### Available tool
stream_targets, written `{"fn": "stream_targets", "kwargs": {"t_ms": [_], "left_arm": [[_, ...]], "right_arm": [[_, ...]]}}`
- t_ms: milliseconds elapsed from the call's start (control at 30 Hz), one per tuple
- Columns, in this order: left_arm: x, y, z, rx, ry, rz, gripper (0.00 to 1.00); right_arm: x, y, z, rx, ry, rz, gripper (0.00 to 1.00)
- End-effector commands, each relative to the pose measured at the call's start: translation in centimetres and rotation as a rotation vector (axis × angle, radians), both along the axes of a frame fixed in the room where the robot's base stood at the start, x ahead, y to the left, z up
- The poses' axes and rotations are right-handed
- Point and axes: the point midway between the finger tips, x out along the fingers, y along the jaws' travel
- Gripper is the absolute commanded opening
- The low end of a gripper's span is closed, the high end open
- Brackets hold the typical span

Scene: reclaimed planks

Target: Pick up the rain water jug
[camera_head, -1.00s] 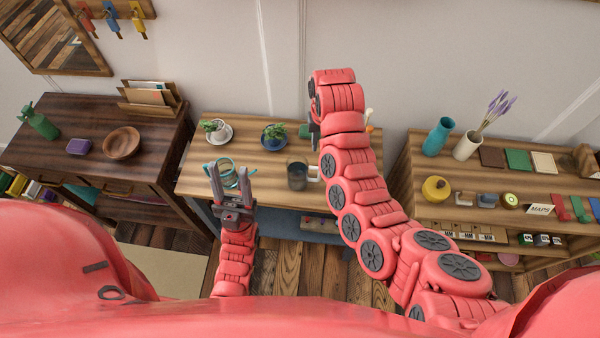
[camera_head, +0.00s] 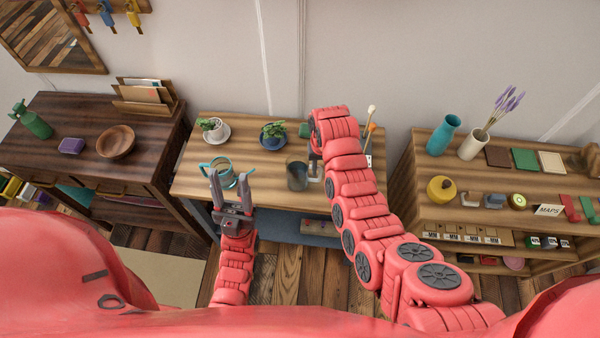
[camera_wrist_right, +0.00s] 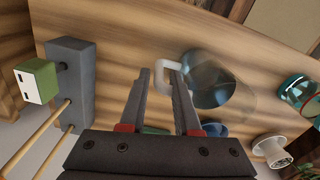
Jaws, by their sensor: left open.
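A clear, smoky jug (camera_head: 296,175) with a pale handle stands upright on the middle table. It also shows in the right wrist view (camera_wrist_right: 218,88), its white handle (camera_wrist_right: 165,72) at the tips of my right gripper (camera_wrist_right: 160,80). The right fingers are apart, with the handle around their tips; I cannot tell if they touch it. In the head view my right arm hides most of that gripper. A teal-rimmed jug (camera_head: 222,167) stands further left, also in the wrist view (camera_wrist_right: 300,90). My left gripper (camera_head: 228,180) is open and empty in front of it.
Two potted plants (camera_head: 273,134) stand at the table's back. A dark cabinet (camera_head: 90,120) and a shelf (camera_head: 425,165) flank the table.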

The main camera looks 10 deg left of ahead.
Motion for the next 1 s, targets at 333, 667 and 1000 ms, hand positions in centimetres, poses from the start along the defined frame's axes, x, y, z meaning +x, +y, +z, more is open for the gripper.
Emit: {"fn": "stream_targets", "kwargs": {"t_ms": [333,667,1000], "left_arm": [[0.0,0.0,1.9,0.000,0.000,0.000,0.50],[0.0,0.0,1.9,0.000,0.000,0.000,0.50],[0.0,0.0,1.9,0.000,0.000,0.000,0.50]], "right_arm": [[-0.2,-0.2,-3.1,-0.001,0.002,0.001,0.31],[-0.2,-0.2,-3.6,0.000,0.000,0.000,0.31],[-0.2,-0.2,-3.5,0.000,0.000,0.000,0.00]]}}
